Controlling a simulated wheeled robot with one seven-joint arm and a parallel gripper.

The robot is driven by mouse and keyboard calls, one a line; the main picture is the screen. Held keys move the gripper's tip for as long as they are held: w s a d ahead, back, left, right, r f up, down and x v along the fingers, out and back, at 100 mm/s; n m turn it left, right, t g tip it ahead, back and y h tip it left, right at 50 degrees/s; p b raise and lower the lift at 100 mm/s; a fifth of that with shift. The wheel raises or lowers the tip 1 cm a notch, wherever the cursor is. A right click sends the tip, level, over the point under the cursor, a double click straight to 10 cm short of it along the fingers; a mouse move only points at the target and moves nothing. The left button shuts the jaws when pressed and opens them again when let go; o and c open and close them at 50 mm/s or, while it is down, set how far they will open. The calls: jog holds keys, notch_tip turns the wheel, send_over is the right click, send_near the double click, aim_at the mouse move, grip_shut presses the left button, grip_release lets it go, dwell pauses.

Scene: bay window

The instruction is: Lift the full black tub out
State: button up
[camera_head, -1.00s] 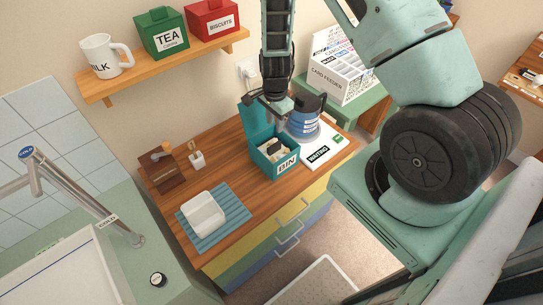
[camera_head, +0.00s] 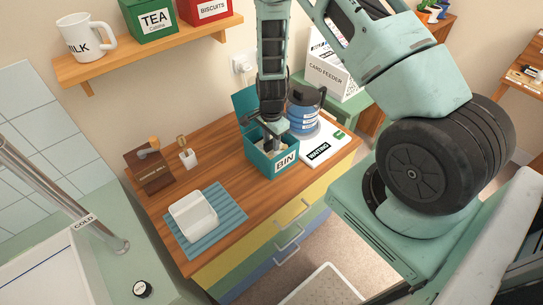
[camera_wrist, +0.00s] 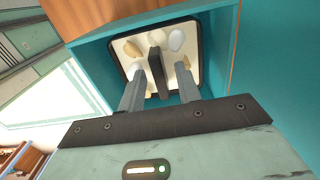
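The black tub (camera_wrist: 201,45) sits inside the teal bin (camera_head: 284,162), which is labelled BIN and has its lid up at the back. In the wrist view the tub has a dark square rim, a pale inside with white and tan lumps, and a dark upright grip (camera_wrist: 157,73) across its middle. My gripper (camera_wrist: 160,76) points down into the bin, its two fingers apart on either side of this grip, with gaps visible. It also shows over the bin in the head view (camera_head: 272,138). The tub's lower part is hidden.
The bin's walls stand close around my fingers. A white board marked WAITING (camera_head: 322,149) and a blue-banded jar (camera_head: 304,115) are close on the right. A wooden box (camera_head: 150,168), a small white holder (camera_head: 187,158) and a white dish (camera_head: 193,215) on a blue mat (camera_head: 230,222) are left.

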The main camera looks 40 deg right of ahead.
grip_shut()
jog(key=shift+r+p, duration=0.75)
jog(key=shift+r, duration=0.25)
notch_tip(320, 180, up, 10)
jog(key=p, duration=0.7)
jog(key=shift+p, duration=0.35)
dwell(0.6)
